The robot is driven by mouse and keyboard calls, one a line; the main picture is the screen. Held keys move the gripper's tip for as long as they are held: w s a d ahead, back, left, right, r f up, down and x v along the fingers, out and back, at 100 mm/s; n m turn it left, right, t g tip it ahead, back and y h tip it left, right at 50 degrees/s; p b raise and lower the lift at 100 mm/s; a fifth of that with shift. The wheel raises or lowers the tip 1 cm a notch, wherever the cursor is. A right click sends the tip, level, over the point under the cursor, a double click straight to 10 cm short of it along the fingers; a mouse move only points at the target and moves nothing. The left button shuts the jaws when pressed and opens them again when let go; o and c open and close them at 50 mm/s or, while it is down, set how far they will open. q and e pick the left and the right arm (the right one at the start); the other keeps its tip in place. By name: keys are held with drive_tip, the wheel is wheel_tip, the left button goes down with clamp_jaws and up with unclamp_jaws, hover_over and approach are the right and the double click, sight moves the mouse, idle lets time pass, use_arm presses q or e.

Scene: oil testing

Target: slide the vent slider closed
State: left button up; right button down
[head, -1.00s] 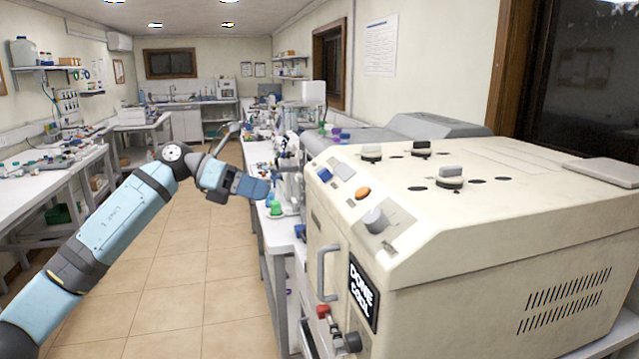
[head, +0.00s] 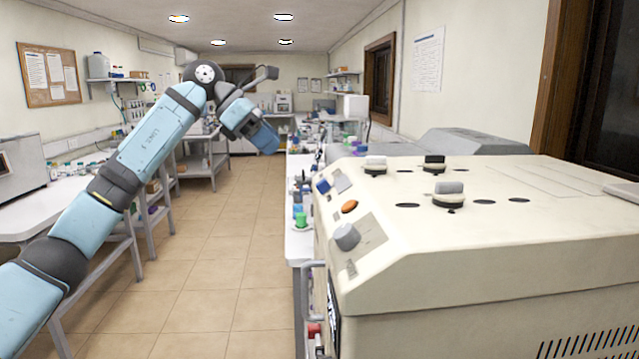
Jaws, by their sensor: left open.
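A cream machine (head: 480,250) fills the right of the head view. On its top are three raised handles: a white-topped one (head: 375,163), a black one (head: 434,161) and a nearer grey-topped one (head: 448,191), with dark oval openings beside them. I cannot tell which part, if any, is the vent slider. My left gripper (head: 267,140) is open and empty, raised over the aisle to the left of the machine and apart from it. My right gripper is not in view.
A round grey knob (head: 347,237) and an orange button (head: 349,206) sit on the machine's sloped front. A bench with small bottles (head: 300,219) stands behind it. A white table (head: 70,203) is at left. The tiled floor (head: 225,260) between is clear.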

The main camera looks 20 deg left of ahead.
sight(316, 185)
use_arm(q)
drive_tip(key=x, duration=1.2)
drive_tip(key=shift+w+d+f+p, duration=0.1)
drive_tip(key=shift+d+f+p, duration=0.1)
drive_tip(key=shift+p, duration=0.15)
clamp_jaws()
